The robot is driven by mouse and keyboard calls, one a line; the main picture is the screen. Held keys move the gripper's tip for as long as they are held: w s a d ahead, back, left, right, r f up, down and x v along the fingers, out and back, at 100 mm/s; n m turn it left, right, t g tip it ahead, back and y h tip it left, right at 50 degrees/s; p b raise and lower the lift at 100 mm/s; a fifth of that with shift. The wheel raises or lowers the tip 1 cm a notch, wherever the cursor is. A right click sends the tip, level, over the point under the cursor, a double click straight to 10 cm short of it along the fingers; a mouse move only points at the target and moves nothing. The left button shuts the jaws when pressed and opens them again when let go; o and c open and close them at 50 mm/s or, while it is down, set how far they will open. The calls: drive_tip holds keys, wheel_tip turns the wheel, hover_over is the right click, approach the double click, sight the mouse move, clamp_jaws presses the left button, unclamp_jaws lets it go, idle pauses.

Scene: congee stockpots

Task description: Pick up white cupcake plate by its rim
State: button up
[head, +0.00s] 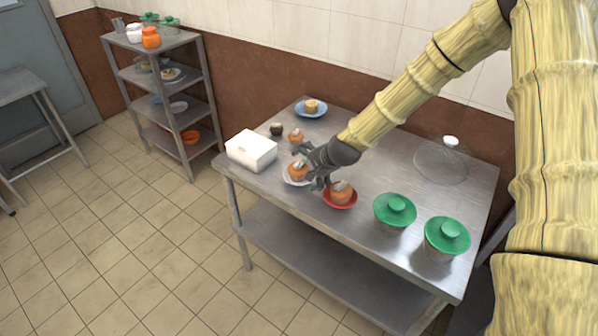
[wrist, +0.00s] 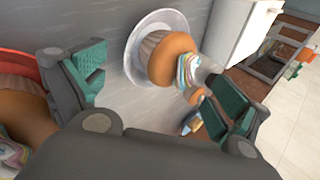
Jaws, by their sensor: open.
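The white cupcake plate (head: 286,180) lies on the steel table near its front edge, with an orange-brown cupcake (head: 297,173) on it. In the wrist view the white plate (wrist: 137,66) shows at the upper middle, with its cupcake (wrist: 170,57) and swirled icing partly covering it. My gripper (head: 309,169) is at the plate's right side in the head view and partly hides it. In the wrist view my gripper (wrist: 165,95) has its fingers wide apart, with the plate and cupcake beyond and between them. Nothing is held. Whether a finger touches the rim, I cannot tell.
A red plate with a cupcake (head: 341,194) stands close right of my gripper. A white box (head: 251,149) stands to the left. Green-lidded pots (head: 395,211), a glass dome (head: 441,163), a blue plate (head: 310,114) and another cupcake (head: 296,136) share the table (head: 365,150).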

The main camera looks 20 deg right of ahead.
drive_tip(key=shift+x, duration=1)
drive_tip(key=c, duration=1.2)
drive_tip(key=shift+r, duration=0.1)
